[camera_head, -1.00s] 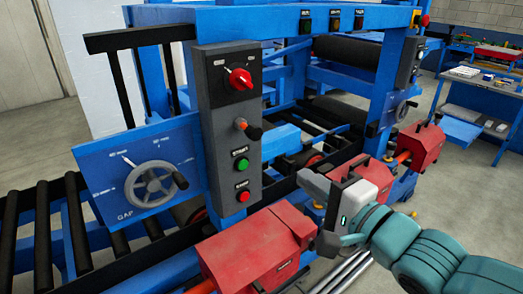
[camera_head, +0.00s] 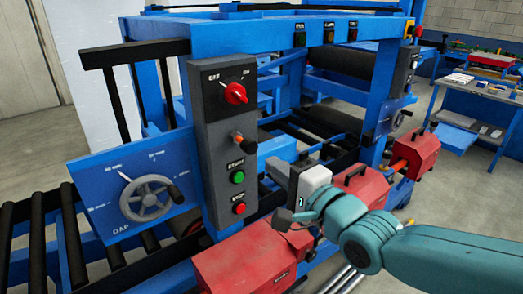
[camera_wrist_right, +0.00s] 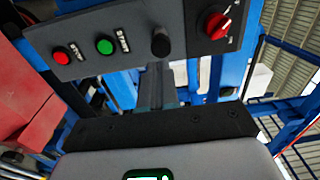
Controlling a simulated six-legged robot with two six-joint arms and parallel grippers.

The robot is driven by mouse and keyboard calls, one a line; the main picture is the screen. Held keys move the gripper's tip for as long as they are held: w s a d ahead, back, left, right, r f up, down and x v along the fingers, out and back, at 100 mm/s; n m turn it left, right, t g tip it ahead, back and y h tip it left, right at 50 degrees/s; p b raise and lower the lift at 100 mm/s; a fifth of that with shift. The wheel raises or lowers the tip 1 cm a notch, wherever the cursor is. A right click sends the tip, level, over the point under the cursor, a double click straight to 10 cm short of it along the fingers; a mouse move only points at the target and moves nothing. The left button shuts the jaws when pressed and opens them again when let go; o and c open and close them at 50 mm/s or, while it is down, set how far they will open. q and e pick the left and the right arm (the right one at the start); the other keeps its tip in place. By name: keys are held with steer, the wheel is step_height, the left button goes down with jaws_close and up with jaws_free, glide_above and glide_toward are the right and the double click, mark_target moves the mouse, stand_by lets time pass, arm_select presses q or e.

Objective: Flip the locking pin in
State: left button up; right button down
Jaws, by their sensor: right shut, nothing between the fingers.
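A short black-tipped lever with an orange collar, which looks like the locking pin (camera_head: 240,137), sticks out of the grey control panel (camera_head: 219,201) below the red rotary switch. In the right wrist view its black round end (camera_wrist_right: 161,44) shows just beyond the fingertips. My right gripper (camera_head: 277,172) is right of the panel, below the lever's height, pointing at the panel. Its narrow fingers (camera_wrist_right: 156,84) are shut and empty, apart from the lever. My left gripper is not in view.
The red rotary switch (camera_head: 236,93) is above the lever; the green start button (camera_head: 237,177) and red stop button (camera_head: 239,208) are below it. A handwheel (camera_head: 146,198) stands left. Blue frame beams surround the rollers.

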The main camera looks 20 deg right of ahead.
mark_target(251, 149)
steer(key=p+x, duration=0.1)
steer(key=x, duration=0.3)
steer(key=shift+w+a+r, duration=0.1)
steer(key=shift+w+a, duration=0.05)
steer(key=shift+a, duration=0.05)
steer(key=shift+w+p, duration=0.35)
steer(key=shift+w, duration=0.1)
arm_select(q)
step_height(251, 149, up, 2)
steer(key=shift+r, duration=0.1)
arm_select(e)
steer(key=shift+a, duration=0.1)
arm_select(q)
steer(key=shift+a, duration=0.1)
arm_select(e)
steer(key=shift+w+a+b, duration=0.15)
steer(key=shift+w+b, duration=0.2)
steer(key=shift+w, duration=0.05)
steer(key=shift+b+x, duration=0.4)
steer(key=shift+x, duration=0.6)
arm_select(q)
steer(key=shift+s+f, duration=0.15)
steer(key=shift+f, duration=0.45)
